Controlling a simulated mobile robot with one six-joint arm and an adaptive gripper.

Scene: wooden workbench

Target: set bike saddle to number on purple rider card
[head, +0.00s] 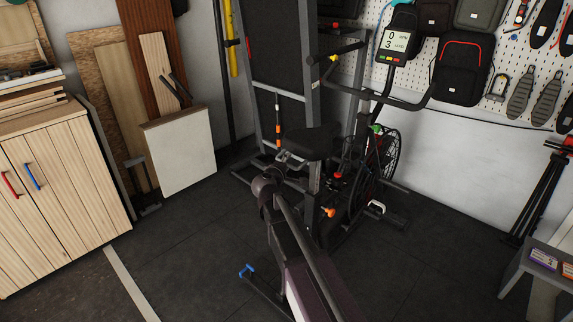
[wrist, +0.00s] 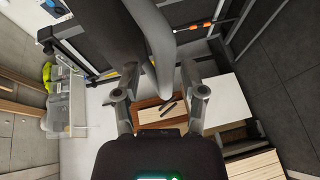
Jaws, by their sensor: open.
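The exercise bike (head: 365,180) stands right of the middle in the head view. Its black saddle (head: 310,142) sits on an upright post, with an orange knob (head: 328,212) lower down. Any number marks on the post are too small to read. A purple card (head: 543,258) lies on a grey stool at the right; its number is not legible. My gripper (wrist: 160,94) shows in the wrist view with its two fingers wide apart and nothing held between them. A large grey rounded shape (wrist: 150,40) is just beyond the fingers; I cannot tell what it is.
The bike console (head: 391,42) reads 0 and 3. An orange card (head: 566,277) lies beside the purple one on the stool (head: 533,266). A rack (head: 302,60) stands behind the saddle. A wooden cabinet (head: 60,190) is at left. Dark floor (head: 195,220) is clear between.

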